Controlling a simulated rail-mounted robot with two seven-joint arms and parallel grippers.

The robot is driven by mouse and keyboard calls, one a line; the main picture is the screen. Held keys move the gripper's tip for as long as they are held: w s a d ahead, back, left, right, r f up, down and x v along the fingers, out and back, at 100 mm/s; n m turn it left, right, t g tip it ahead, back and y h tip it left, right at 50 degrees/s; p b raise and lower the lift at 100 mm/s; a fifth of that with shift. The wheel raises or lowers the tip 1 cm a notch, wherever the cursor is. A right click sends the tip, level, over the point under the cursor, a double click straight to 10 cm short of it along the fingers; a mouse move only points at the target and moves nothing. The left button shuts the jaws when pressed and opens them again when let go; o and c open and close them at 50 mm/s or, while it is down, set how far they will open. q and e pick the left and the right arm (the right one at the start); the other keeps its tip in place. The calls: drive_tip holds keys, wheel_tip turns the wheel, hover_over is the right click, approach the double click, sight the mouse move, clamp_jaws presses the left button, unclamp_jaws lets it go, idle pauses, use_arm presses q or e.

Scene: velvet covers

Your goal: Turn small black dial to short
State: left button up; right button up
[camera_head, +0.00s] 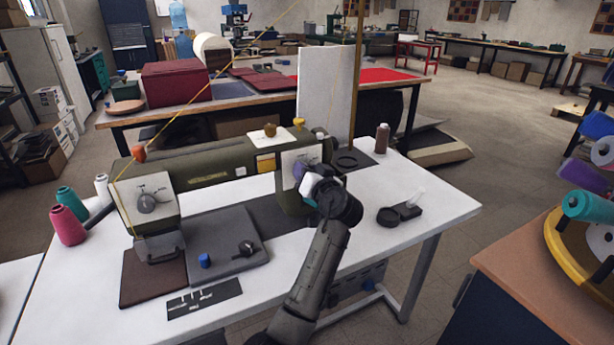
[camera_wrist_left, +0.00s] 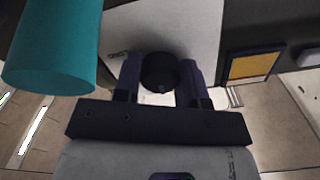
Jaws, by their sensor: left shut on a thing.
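The small black dial (camera_wrist_left: 159,70) shows in the left wrist view on a pale plate (camera_wrist_left: 187,30) with small markings, too blurred to read. My left gripper (camera_wrist_left: 160,82) has a finger on each side of the dial and is shut on it. In the head view, the gripper (camera_head: 303,183) is at the pale plate (camera_head: 296,160) on the right end of the olive sewing machine (camera_head: 215,158). The wrist hides the dial there. My right gripper is not in view.
A larger grey dial (camera_head: 147,203) is on the machine's left end. A yellow panel (camera_head: 265,164) is beside the right plate. A teal cylinder (camera_wrist_left: 50,45) is close to the left wrist camera. A brown spool (camera_head: 382,138) and black items (camera_head: 399,212) stand on the white table (camera_head: 440,205).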

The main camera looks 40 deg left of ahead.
use_arm(q)
drive_tip(key=shift+r, duration=0.1)
idle(0.5)
drive_tip(key=o, duration=0.9)
drive_tip(key=shift+d, duration=0.1)
drive_tip(key=shift+s+d, duration=0.15)
drive_tip(key=shift+d, duration=0.15)
drive_tip(key=p+v, duration=0.4)
drive_tip(key=v, duration=0.9)
